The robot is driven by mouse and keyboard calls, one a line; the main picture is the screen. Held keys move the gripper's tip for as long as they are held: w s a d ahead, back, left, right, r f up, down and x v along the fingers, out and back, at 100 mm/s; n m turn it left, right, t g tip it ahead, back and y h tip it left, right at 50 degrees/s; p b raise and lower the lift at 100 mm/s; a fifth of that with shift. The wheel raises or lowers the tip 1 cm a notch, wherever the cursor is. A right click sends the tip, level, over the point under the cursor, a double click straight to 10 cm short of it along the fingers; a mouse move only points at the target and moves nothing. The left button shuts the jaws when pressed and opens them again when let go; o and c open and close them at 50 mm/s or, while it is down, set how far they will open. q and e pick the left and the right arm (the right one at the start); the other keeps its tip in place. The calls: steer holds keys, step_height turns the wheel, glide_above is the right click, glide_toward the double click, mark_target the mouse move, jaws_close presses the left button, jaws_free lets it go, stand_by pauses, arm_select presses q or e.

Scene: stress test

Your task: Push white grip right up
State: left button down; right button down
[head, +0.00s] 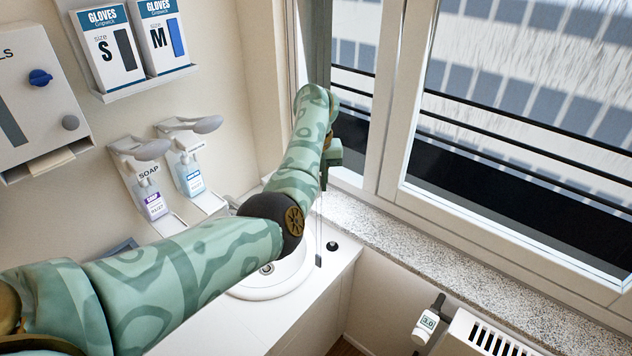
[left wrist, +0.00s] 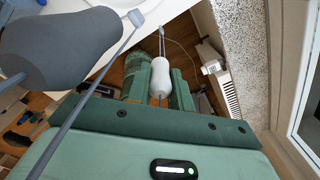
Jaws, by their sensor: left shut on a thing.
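The white grip (left wrist: 161,76) is a smooth, elongated white piece in the left wrist view, with a thin rod or wire at its far end. My left gripper (left wrist: 160,88) has its green fingers on both sides of it and is shut on it. In the head view my left arm reaches from the lower left across the sink to the window corner. The white grip cannot be made out there, and my arm hides much of that corner. My right gripper shows in neither view.
A white sink (head: 268,290) lies under my arm. Soap dispensers (head: 150,195) with grey levers hang on the wall at left. The window frame (head: 392,95) and speckled sill (head: 440,265) bound the right. A radiator (head: 490,335) with a thermostat knob (head: 425,322) stands below the sill.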

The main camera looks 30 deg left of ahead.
arm_select(q)
steer(key=c, duration=1.2)
jaws_free()
steer(key=shift+c, duration=0.2)
step_height(320, 180, up, 16)
steer(key=p, duration=0.2)
steer(key=shift+r, duration=0.15)
